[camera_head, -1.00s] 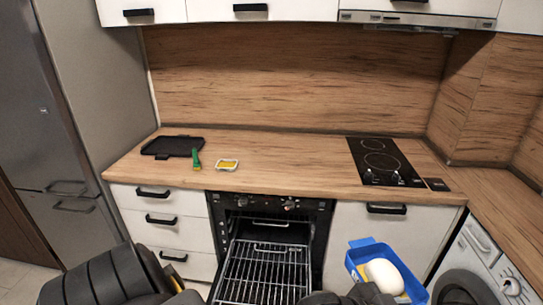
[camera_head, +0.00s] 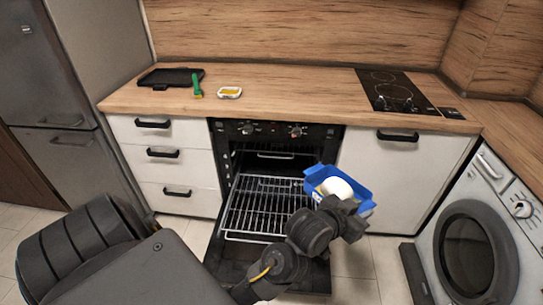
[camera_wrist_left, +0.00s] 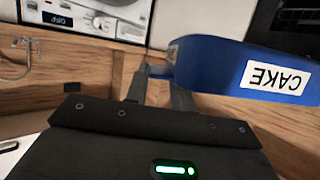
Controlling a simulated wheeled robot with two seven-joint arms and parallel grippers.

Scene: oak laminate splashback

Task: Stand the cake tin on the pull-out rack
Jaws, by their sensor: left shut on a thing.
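The cake tin (camera_head: 318,174) is a blue open box with a white rounded thing inside, held above the right front side of the rack in the head view. In the left wrist view the tin (camera_wrist_left: 215,65) shows a white label reading CAKE, upside down. My left gripper (camera_head: 350,205) is shut on the tin's near wall; its fingers (camera_wrist_left: 160,88) also show in the wrist view. The pull-out rack (camera_head: 262,207) is a bare wire shelf drawn out of the open oven. The tin hides part of the rack's right side. My right gripper is not in view.
The open oven door (camera_head: 312,278) lies below the rack. The counter (camera_head: 290,85) holds a black tray (camera_head: 170,78), a green-handled tool (camera_head: 196,84), a small dish (camera_head: 229,92) and a hob (camera_head: 395,92). A washing machine (camera_head: 475,235) stands at the right.

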